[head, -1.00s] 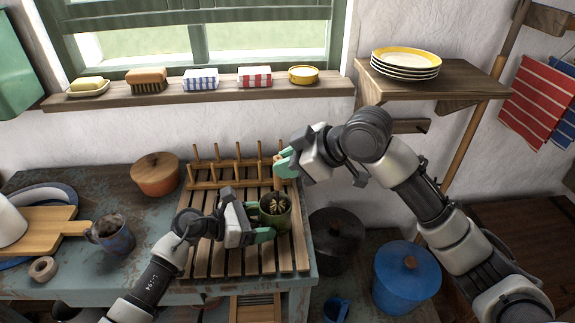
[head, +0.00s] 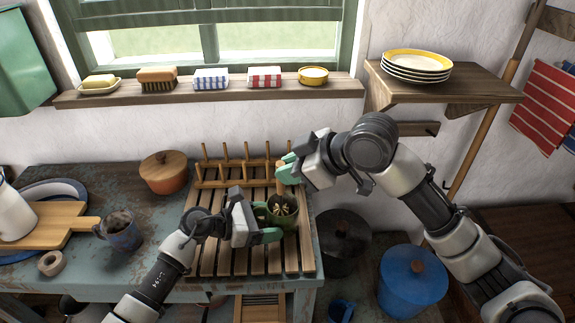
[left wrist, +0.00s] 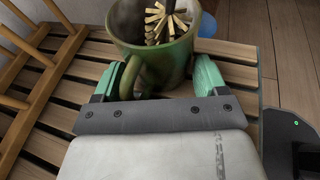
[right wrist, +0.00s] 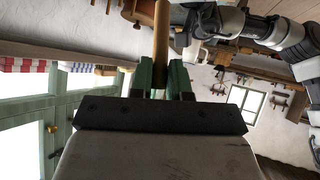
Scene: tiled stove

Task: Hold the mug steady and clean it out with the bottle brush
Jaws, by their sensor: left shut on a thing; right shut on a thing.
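The green mug (head: 286,220) stands upright over the slatted rack, and also shows in the left wrist view (left wrist: 175,60). My left gripper (head: 268,222) is shut on it, with the fingers on either side and the mug's handle between them (left wrist: 165,78). The brush's pale bristles (left wrist: 166,24) sit in the mug's mouth; their lower part is hidden inside. My right gripper (head: 287,170) is above the mug, shut on the wooden handle of the bottle brush (head: 281,180). The handle shows between its fingers in the right wrist view (right wrist: 160,42).
The slatted rack (head: 210,262) with upright pegs lies under the mug. A blue speckled mug (head: 122,234), a lidded orange pot (head: 164,174) and a cutting board (head: 50,225) are to the left. A dark pot (head: 345,235) and blue pot (head: 412,285) stand lower right.

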